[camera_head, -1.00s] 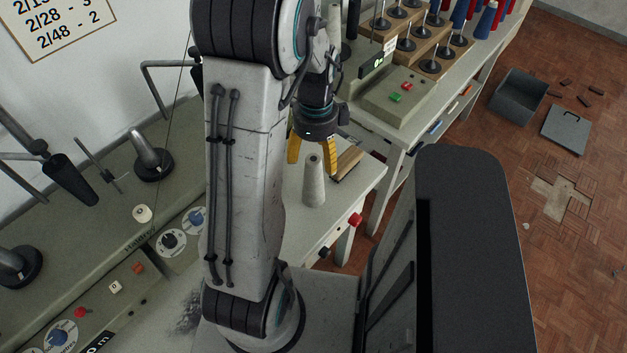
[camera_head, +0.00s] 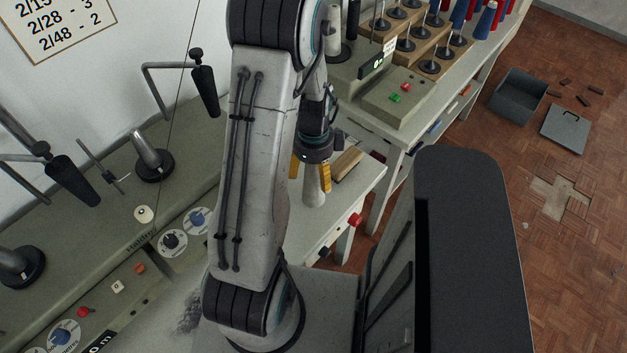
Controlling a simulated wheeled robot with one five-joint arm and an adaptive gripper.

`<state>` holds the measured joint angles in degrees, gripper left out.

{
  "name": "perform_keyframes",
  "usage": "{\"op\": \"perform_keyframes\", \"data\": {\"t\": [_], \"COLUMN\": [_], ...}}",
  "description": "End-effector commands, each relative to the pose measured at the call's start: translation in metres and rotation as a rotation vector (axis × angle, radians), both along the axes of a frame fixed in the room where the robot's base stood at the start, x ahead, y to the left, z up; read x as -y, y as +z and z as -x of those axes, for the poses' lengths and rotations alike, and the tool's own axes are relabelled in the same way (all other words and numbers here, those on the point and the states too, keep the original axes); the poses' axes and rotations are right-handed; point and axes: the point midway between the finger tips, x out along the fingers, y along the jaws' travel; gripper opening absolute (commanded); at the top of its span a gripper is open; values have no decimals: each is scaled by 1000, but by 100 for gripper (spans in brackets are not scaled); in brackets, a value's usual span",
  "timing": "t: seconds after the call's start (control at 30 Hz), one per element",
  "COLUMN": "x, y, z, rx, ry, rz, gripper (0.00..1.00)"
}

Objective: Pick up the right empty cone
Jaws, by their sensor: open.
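A pale grey empty cone (camera_head: 313,196) stands upright on the light work table (camera_head: 362,184), near the picture's middle. My gripper (camera_head: 310,180) points down over it, with yellow fingers open on either side of the cone's upper part. The cone's top is hidden under the gripper. I cannot tell whether either finger touches the cone. My arm hides the table to the left, so another cone there cannot be seen.
A wooden block (camera_head: 347,163) lies close to the right of my gripper. A red knob (camera_head: 355,220) sits at the table's front edge. Behind stands a grey control box (camera_head: 394,96) with red and green buttons, and a rack (camera_head: 424,47) of spindles.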

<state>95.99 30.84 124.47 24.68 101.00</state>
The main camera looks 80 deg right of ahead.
Motion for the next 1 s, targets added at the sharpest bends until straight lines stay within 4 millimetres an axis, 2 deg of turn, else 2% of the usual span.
{"op": "perform_keyframes", "data": {"t": [0.3,0.9,1.0], "x": [0,0,0], "y": [-2,-2,-2], "z": [0,0,0], "rx": [0,0,0], "ry": [1,1,1], "rz": [0,0,-1], "gripper": [74,20,20]}}
